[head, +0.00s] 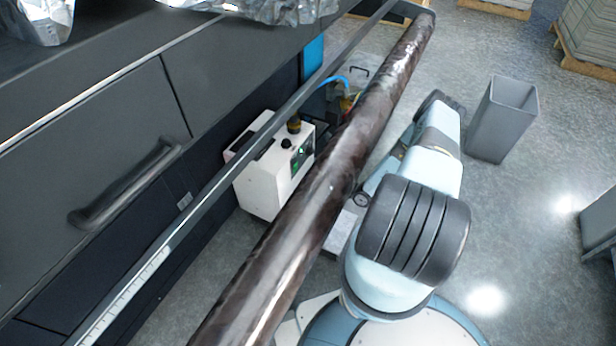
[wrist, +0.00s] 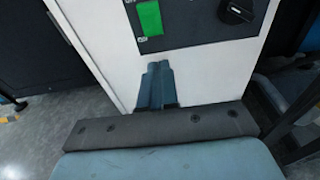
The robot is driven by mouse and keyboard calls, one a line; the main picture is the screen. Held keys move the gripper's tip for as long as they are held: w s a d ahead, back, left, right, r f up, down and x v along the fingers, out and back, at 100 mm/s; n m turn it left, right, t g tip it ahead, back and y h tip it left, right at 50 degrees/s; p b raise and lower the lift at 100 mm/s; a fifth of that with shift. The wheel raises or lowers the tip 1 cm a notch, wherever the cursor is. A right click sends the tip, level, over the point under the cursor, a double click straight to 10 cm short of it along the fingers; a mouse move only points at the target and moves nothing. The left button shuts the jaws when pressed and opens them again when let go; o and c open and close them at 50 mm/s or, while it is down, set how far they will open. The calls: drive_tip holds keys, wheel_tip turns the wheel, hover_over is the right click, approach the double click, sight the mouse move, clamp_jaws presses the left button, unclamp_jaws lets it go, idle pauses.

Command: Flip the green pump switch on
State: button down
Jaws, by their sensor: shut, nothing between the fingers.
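The pump is a white box (head: 265,192) on the floor beside the machine in the head view. Its dark front panel (head: 303,155) shows small green spots there, too small to tell apart. In the wrist view the green switch (wrist: 150,18) sits on the dark panel (wrist: 190,25), near a black knob (wrist: 236,11). My gripper (wrist: 158,68) is shut and empty, in front of the white face (wrist: 215,75) just below the green switch. I cannot tell whether the tips touch the box. The head view does not show my gripper; the roll and my arm block that area.
A long dark glossy roll (head: 340,165) runs diagonally between the head camera and the pump. A machine with a handled drawer (head: 110,150) stands at left. A grey bin (head: 500,120) and pallet stacks (head: 590,35) stand at right. A blue hose (head: 335,79) lies behind the pump.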

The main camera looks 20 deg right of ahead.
drive_tip(key=v, duration=0.6)
drive_tip(key=shift+s+f, duration=0.25)
drive_tip(key=shift+f, duration=0.5)
drive_tip(key=shift+d, duration=0.1)
